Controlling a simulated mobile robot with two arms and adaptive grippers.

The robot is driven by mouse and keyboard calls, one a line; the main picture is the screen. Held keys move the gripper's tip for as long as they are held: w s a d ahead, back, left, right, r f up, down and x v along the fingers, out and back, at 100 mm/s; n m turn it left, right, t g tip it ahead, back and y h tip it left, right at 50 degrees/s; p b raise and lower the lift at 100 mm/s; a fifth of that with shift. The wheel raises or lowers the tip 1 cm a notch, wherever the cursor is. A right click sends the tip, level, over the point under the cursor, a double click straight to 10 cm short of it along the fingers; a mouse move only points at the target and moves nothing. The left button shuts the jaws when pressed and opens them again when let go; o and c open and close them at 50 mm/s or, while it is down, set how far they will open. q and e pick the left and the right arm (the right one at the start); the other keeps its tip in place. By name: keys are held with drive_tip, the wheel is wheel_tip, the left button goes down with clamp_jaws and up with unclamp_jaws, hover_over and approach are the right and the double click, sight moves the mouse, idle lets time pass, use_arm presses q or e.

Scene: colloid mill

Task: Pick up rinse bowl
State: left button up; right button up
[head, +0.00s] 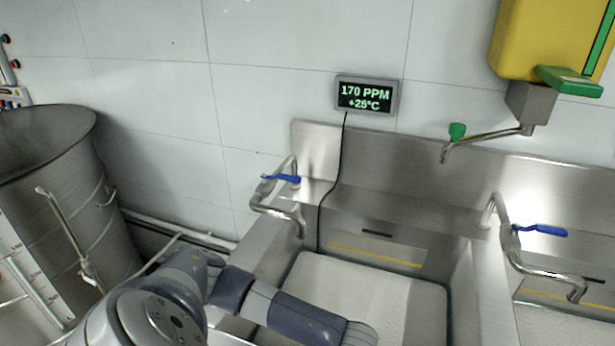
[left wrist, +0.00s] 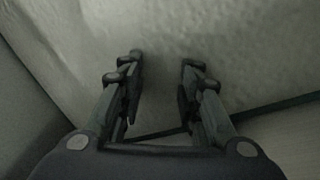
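I see no rinse bowl that I can make out in either view. In the head view my left arm reaches from the lower left over the left sink basin (head: 408,300), and its gripper is hidden below the frame edge. In the left wrist view my left gripper (left wrist: 162,72) is open, with its two fingers apart and nothing between them. A pale, bumpy surface fills the view beyond the fingertips; I cannot tell how far off it is. My right gripper is not in view.
Bent metal taps with blue levers stand at the left (head: 282,179) and right (head: 538,230) basins. A large metal drum (head: 60,200) stands at left.

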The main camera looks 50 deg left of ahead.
use_arm(q)
drive_tip(key=x, duration=0.3)
drive_tip(key=shift+a+f, duration=0.1)
drive_tip(key=shift+f, duration=0.25)
clamp_jaws()
drive_tip(key=shift+r, duration=0.1)
